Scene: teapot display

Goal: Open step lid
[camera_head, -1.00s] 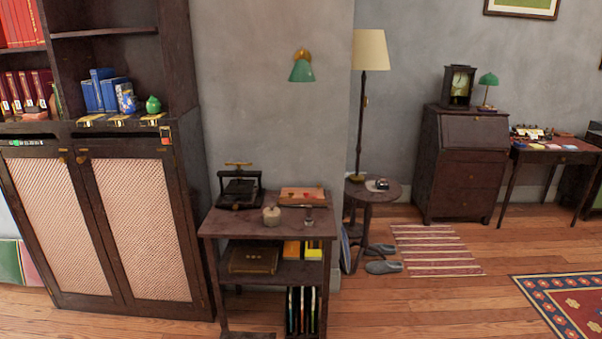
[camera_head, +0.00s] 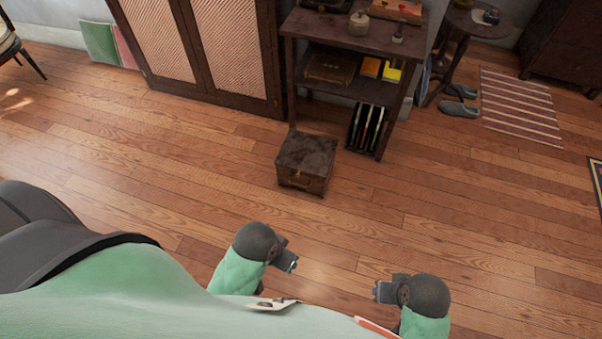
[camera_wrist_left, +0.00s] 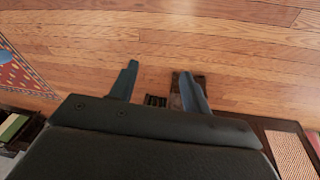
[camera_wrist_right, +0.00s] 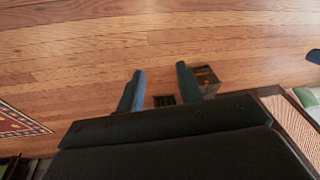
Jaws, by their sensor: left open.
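The step is a small dark wooden box (camera_head: 306,164) on the floor in front of the shelf table. Its flat lid (camera_head: 308,152) is down, and a small yellow metal fitting (camera_head: 297,174) shows on its front. My left gripper (camera_head: 288,262) is open and empty, in front of the box and well apart from it. My right gripper (camera_head: 382,291) is open and empty, farther right and also apart from the box. The box also shows partly behind a finger in the left wrist view (camera_wrist_left: 201,80) and beside a finger in the right wrist view (camera_wrist_right: 208,80).
The shelf table (camera_head: 350,95) stands just behind the box, with thin upright books (camera_head: 365,128) on its bottom shelf. A cabinet with lattice doors (camera_head: 235,50) stands behind to the left. Slippers (camera_head: 459,108) and a striped rug (camera_head: 520,105) lie right. The wooden floor around the box is clear.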

